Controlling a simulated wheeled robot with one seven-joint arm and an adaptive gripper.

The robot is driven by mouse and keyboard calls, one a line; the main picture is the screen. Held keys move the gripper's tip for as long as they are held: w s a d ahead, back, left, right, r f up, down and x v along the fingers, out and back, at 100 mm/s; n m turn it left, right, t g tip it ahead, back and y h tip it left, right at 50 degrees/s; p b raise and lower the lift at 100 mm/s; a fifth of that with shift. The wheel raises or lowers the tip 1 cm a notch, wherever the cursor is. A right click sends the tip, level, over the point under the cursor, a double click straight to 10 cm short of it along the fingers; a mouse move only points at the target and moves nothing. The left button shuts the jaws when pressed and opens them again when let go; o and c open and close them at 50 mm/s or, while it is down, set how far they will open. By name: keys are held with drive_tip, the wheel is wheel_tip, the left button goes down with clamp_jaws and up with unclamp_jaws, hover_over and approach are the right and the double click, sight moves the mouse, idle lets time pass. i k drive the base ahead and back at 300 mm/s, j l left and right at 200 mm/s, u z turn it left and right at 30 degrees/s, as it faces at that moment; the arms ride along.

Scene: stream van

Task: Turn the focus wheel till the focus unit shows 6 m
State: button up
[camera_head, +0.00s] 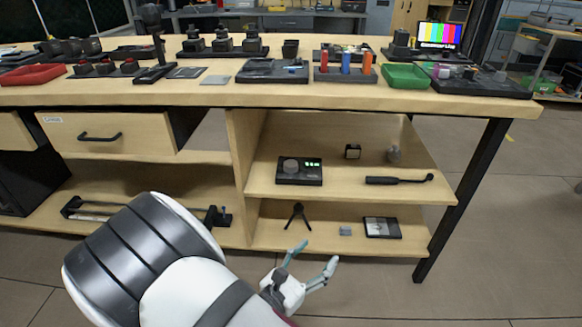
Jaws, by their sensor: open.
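A black unit (297,182) with a green lit display (313,162) stands on the upper open shelf under the bench; it looks like the focus unit. A round grey wheel (290,166) sits on its left part. The display reading is too small to make out. My gripper (314,257) is open and empty, in front of the lower shelf. It is below the unit and apart from it, with its fingers pointing up and to the right.
The lower shelf holds a small tripod (297,215) and a flat panel (382,227). A black table leg (464,197) stands right. The bench top overhangs the shelves.

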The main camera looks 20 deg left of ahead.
sight(290, 166)
drive_tip(key=i+j, duration=0.1)
drive_tip(key=j, duration=0.8)
drive_tip(key=i+j, duration=0.15)
drive_tip(key=j, duration=0.3)
drive_tip(key=i+l, duration=0.25)
drive_tip(key=i, duration=0.2)
